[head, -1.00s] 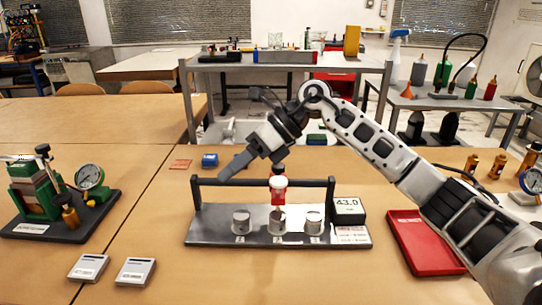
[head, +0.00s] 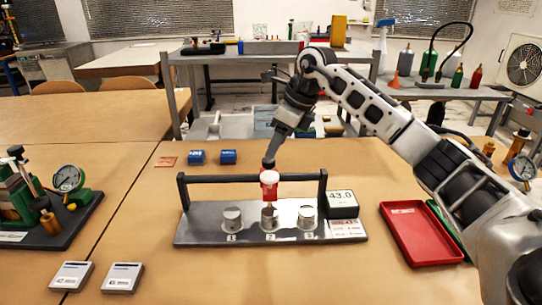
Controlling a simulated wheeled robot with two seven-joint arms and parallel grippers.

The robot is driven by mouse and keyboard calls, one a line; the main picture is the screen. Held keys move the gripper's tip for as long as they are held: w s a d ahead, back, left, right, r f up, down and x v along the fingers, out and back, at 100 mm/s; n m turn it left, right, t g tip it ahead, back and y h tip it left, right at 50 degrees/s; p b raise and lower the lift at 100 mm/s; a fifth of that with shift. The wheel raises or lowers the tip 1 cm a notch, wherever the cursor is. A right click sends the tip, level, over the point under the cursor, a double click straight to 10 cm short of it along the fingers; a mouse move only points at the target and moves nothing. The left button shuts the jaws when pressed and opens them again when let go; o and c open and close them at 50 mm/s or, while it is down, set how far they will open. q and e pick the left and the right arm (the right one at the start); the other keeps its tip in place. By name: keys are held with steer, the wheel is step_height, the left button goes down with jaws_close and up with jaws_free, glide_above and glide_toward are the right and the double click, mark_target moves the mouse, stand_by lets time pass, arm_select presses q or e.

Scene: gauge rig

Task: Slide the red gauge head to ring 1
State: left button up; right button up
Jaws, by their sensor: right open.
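The gauge rig (head: 192,236) is a grey base with a dark rail across it. The red gauge head (head: 269,190), with a white front cap, sits on the rail at about its middle, above ring 2 (head: 269,217). Ring 1 (head: 232,219) is to its left and ring 3 (head: 307,217) to its right. A display (head: 340,198) at the rig's right end reads 43.0. My right gripper (head: 268,161) is open, pointing down at the top of the gauge head; whether they touch cannot be told. My left gripper is not in view.
A red tray (head: 412,254) lies right of the rig, under my right arm. Another gauge stand (head: 60,230) is at left. Two grey plates (head: 123,278) lie front left.

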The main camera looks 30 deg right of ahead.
mark_target(268, 160)
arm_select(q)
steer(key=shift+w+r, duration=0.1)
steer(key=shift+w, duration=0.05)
arm_select(e)
steer(key=shift+x, duration=2.3)
jaws_close()
steer(key=shift+r, duration=0.1)
